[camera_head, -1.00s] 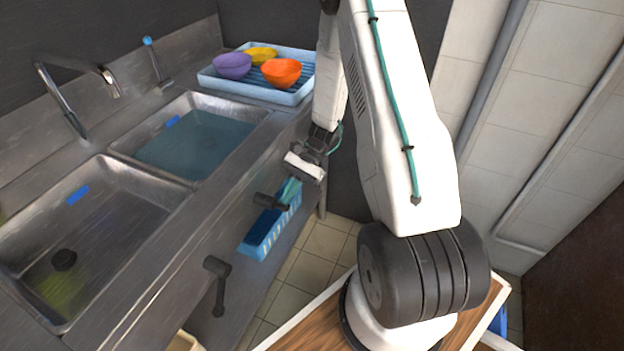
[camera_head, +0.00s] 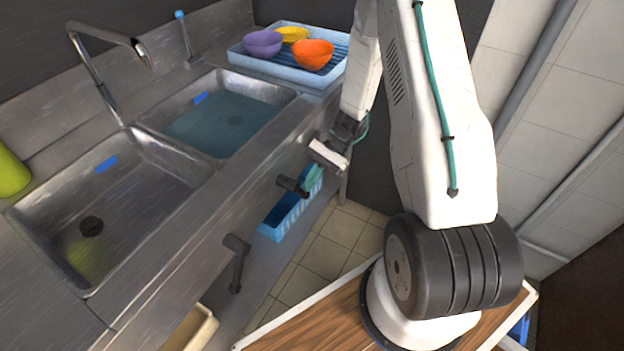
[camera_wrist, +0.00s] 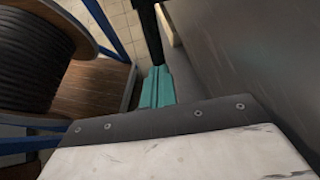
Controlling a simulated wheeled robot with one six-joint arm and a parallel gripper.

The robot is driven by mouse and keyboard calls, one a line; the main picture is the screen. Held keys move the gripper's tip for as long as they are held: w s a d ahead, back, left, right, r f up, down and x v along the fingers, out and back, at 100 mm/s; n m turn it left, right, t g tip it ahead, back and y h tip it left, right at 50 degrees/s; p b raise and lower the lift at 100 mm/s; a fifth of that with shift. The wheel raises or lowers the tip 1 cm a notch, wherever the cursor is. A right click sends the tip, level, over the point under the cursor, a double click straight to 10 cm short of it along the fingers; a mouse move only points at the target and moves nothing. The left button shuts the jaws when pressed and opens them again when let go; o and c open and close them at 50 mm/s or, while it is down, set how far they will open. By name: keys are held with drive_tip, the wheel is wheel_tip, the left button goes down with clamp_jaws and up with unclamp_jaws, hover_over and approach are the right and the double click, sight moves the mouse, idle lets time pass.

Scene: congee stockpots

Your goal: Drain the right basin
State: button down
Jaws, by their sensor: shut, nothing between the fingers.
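A second black lever (camera_head: 237,262) hangs down below the left basin (camera_head: 150,232), which looks empty.
A blue tray (camera_head: 258,68) with purple, yellow and orange bowls stands beyond the right basin. A faucet (camera_head: 95,75) rises behind the basins. A blue basket (camera_head: 290,213) sits below the counter near my gripper. A green object (camera_head: 12,172) stands at far left.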

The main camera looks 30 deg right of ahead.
drive_tip(key=f+v, duration=0.1)
drive_tip(key=v, duration=1.3)
drive_tip(key=shift+d, duration=0.3)
drive_tip(key=shift+w, duration=0.1)
drive_tip(key=s+a+r+n+t+h, duration=0.2)
drive_tip(key=s+a+r+n+h, duration=0.3)
drive_tip(key=s+a+r, duration=0.3)
drive_tip(key=s+a+r+n+t+h, duration=0.2)
drive_tip(key=s+a+r+n+h, duration=0.3)
drive_tip(key=s+r, duration=1.1)
drive_tip(key=a+r+n, duration=0.3)
drive_tip(key=r, duration=0.1)
drive_tip(key=shift+s+a+h, duration=0.2)
drive_tip(key=shift+s+h, duration=0.1)
drive_tip(key=shift+h, duration=0.1)
